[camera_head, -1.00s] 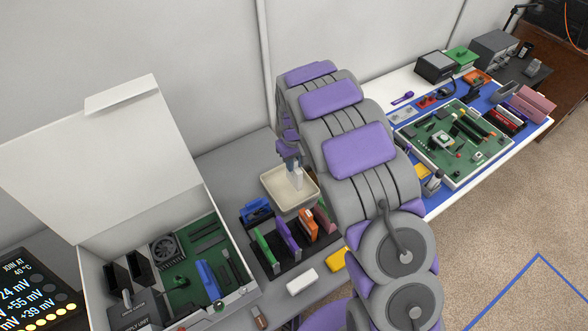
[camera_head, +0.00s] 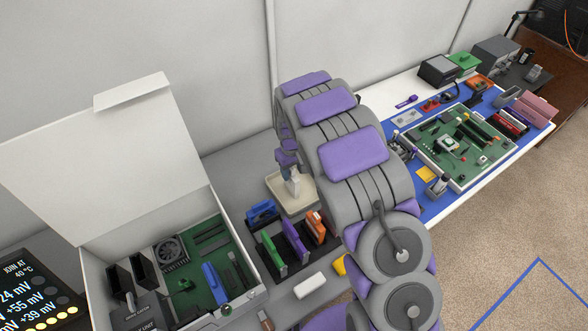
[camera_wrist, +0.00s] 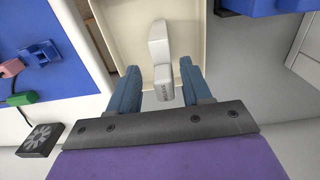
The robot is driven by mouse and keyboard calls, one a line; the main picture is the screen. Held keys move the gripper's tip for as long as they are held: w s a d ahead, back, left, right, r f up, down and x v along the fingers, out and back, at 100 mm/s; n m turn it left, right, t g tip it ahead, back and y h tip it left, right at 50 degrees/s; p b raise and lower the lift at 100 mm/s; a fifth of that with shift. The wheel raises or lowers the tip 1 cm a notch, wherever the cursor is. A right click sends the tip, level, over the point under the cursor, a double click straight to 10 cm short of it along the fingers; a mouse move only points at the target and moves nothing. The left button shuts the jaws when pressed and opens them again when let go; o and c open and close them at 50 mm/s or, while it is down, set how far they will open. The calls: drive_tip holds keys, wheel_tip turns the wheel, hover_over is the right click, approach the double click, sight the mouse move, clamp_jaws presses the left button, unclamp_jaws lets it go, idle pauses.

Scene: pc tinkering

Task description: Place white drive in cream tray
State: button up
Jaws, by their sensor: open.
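The white drive (camera_wrist: 158,42) is a pale two-part piece with small dark lettering on its near part. In the wrist view it is between the two blue fingers of my gripper (camera_wrist: 160,70), with gaps on both sides. The fingers are open. The cream tray (camera_wrist: 192,28) lies beyond and around the drive in that view. In the head view the drive (camera_head: 295,187) shows pale against the cream tray (camera_head: 300,206), below my gripper (camera_head: 290,168). My arm covers the tray's right side. I cannot tell whether the drive touches the tray floor.
A dark rack (camera_head: 278,270) with several coloured modules stands in front of the tray. A white block (camera_head: 310,286) lies nearer. An open white case (camera_head: 130,150) with a green board is at left. A blue mat with a motherboard (camera_head: 455,143) is at right.

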drive_tip(key=shift+a+r, duration=0.2)
drive_tip(key=shift+r, duration=0.4)
wheel_tip(320, 180, up, 11)
drive_tip(key=p, duration=0.3)
drive_tip(key=s+d+r+m, duration=0.3)
drive_tip(key=s+d+r, duration=0.8)
drive_tip(key=s+d, duration=0.15)
drive_tip(key=s+d+r+m+g, duration=0.1)
drive_tip(key=s+d+r+m, duration=0.1)
drive_tip(key=s, duration=1.1)
drive_tip(key=s+d+r+m, duration=0.1)
drive_tip(key=s+d+r, duration=0.1)
drive_tip(key=s, duration=1.2)
drive_tip(key=shift+s+d+m+g, duration=0.25)
drive_tip(key=shift+d+m+g, duration=0.15)
drive_tip(key=shift+d, duration=0.05)
